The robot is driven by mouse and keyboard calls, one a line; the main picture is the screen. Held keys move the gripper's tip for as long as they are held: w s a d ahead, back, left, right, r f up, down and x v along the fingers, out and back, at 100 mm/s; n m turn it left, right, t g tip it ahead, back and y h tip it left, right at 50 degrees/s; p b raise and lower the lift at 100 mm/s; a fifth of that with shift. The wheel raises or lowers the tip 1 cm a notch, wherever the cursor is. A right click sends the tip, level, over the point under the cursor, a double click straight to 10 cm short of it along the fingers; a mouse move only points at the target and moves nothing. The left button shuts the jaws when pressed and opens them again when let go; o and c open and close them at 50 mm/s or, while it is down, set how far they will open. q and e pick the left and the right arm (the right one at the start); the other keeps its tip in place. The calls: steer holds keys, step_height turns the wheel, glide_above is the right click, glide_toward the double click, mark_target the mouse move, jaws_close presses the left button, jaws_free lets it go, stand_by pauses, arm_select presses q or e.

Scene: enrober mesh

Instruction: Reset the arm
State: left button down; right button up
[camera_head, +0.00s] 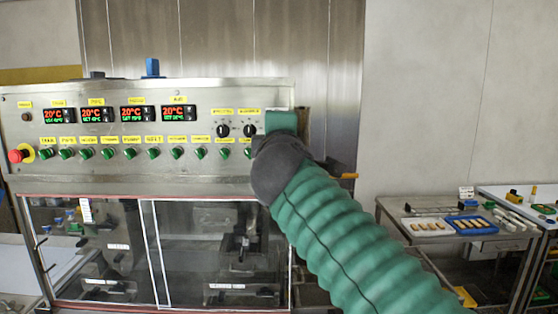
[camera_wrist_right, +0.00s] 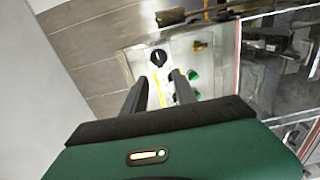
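My right arm (camera_head: 345,240) crosses the head view from the lower right, in a ribbed green sleeve. Its dark wrist (camera_head: 283,167) covers the right end of the machine's control panel (camera_head: 130,185). In the head view the fingers are mostly hidden behind the wrist. In the right wrist view my right gripper (camera_wrist_right: 158,79) has its two dark fingers apart, with nothing seen between them but the panel behind. The fingers point at the panel near a black knob (camera_wrist_right: 158,57) and green switches (camera_wrist_right: 194,75). Contact cannot be told. My left gripper is not in view.
The panel has red-green displays (camera_head: 180,113), a row of green switches (camera_head: 131,153) and a red emergency button (camera_head: 17,156). Below are clear doors (camera_head: 205,250) with red edges. A side table (camera_head: 395,208) with trays (camera_head: 470,225) stands at right.

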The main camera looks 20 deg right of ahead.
steer(key=v, duration=0.3)
steer(key=shift+s+b, duration=0.1)
steer(key=shift+b, duration=0.25)
step_height(320, 180, down, 33)
steer(key=m+g+y, duration=0.3)
steer(key=m+g, duration=0.1)
steer(key=g, duration=0.3)
steer(key=s+d+f+m+g+y, duration=0.1)
steer(key=s+f+m+g, duration=0.3)
steer(key=s+f, duration=0.8)
steer(key=s+d+f+m+g+y, duration=0.1)
steer(key=s+f+m+g, duration=0.2)
steer(key=s+f, duration=0.9)
step_height(320, 180, down, 5)
steer(key=m, duration=0.3)
steer(key=shift+d+m+g, duration=0.2)
steer(key=shift+m+g, duration=0.1)
steer(key=shift+g, duration=0.1)
